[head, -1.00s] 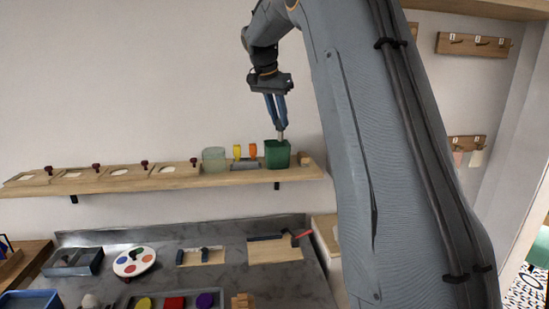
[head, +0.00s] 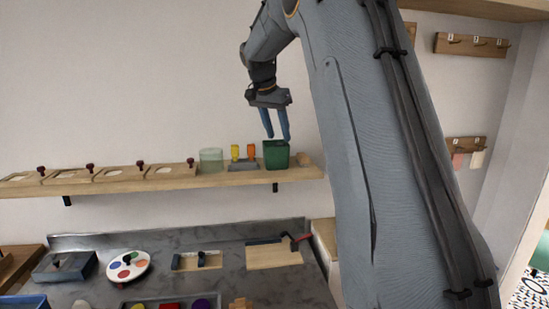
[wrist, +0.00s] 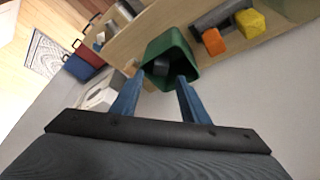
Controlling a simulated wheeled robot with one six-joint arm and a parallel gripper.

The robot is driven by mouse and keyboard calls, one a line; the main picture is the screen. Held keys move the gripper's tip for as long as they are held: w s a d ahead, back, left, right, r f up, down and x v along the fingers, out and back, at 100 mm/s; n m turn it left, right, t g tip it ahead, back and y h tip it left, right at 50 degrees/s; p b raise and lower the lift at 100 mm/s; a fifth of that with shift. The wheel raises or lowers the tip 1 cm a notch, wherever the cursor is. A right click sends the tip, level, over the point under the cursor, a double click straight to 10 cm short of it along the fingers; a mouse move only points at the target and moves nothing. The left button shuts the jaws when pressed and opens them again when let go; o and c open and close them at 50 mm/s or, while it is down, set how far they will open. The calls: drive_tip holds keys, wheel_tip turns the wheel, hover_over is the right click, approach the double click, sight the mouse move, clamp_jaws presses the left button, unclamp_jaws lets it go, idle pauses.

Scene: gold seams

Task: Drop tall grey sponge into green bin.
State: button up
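The green bin (head: 276,156) stands upright on the wall shelf, near its right end. In the wrist view the green bin (wrist: 181,42) shows its open mouth beyond my fingers. A dark grey piece (wrist: 161,67), which looks like the tall grey sponge, lies inside the bin, seen between my fingertips; its lower part is hidden. My gripper (head: 278,138) is just above the bin's mouth, pointing down, with its two blue fingers apart. In the wrist view my gripper (wrist: 159,75) is open with nothing held between the fingers.
A grey counter (head: 200,284) with trays lies below. The wall above the shelf is bare.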

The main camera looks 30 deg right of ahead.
drive_tip(key=b+v, duration=0.2)
drive_tip(key=v, duration=0.5)
drive_tip(key=shift+r+b, duration=0.35)
drive_tip(key=shift+s+a+f, duration=0.1)
drive_tip(key=shift+a, duration=0.05)
drive_tip(key=s+a+f+n+y, duration=0.1)
drive_tip(key=s+a+f+n, duration=0.15)
drive_tip(key=f, duration=0.25)
drive_tip(key=s+a+f+n, duration=0.1)
drive_tip(key=a+f, duration=0.2)
drive_tip(key=f, duration=0.3)
drive_tip(key=s+a+f+n+y+b, duration=0.1)
drive_tip(key=s+a+f+n, duration=0.3)
drive_tip(key=s+f, duration=0.9)
drive_tip(key=s+a+f+n+y+b, duration=0.2)
drive_tip(key=s+a+f+n, duration=0.2)
drive_tip(key=s+a+f, duration=0.3)
drive_tip(key=s+f, duration=0.5)
drive_tip(key=s, duration=0.2)
drive_tip(key=shift+s+a+f+n+g, duration=0.15)
drive_tip(key=shift+s+f+n+g, duration=0.1)
drive_tip(key=shift+f+n+g, duration=0.15)
